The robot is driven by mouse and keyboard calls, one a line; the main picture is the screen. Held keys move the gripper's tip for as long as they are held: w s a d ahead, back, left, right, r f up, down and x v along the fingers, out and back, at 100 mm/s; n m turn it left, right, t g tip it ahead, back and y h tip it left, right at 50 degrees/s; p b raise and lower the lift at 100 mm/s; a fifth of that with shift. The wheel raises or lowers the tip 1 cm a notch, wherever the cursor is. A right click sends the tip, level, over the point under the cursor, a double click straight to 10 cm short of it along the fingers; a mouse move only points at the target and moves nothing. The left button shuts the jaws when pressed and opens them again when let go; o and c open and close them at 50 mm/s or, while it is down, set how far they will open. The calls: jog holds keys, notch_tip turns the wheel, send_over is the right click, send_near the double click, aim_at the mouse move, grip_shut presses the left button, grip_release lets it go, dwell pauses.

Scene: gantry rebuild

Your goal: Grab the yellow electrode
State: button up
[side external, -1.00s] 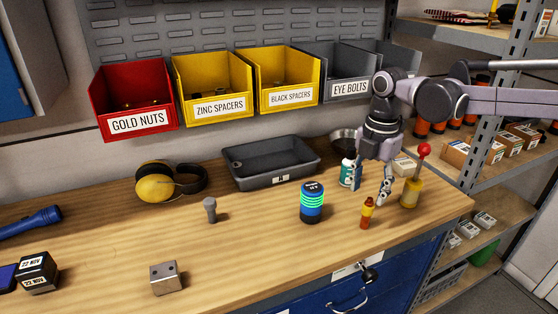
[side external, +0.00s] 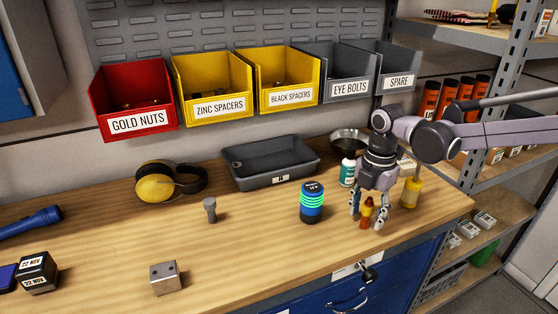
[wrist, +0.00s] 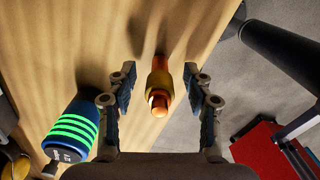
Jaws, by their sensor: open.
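The yellow electrode (side external: 367,212) is a small upright piece with an orange-red base and tip and a yellow middle, standing on the workbench near its front right edge. In the wrist view the electrode (wrist: 159,86) lies between my gripper's two fingers, with a gap on each side. My gripper (side external: 368,220) is open and pointed down around it; its fingers (wrist: 160,96) do not visibly touch it.
A blue cylinder with green glowing rings (side external: 312,203) stands just left of my gripper. A yellow bottle-like item (side external: 411,192) stands close on the right, and a teal-and-white bottle (side external: 347,172) behind.

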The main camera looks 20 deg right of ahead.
grip_shut()
jog(key=shift+r, duration=0.1)
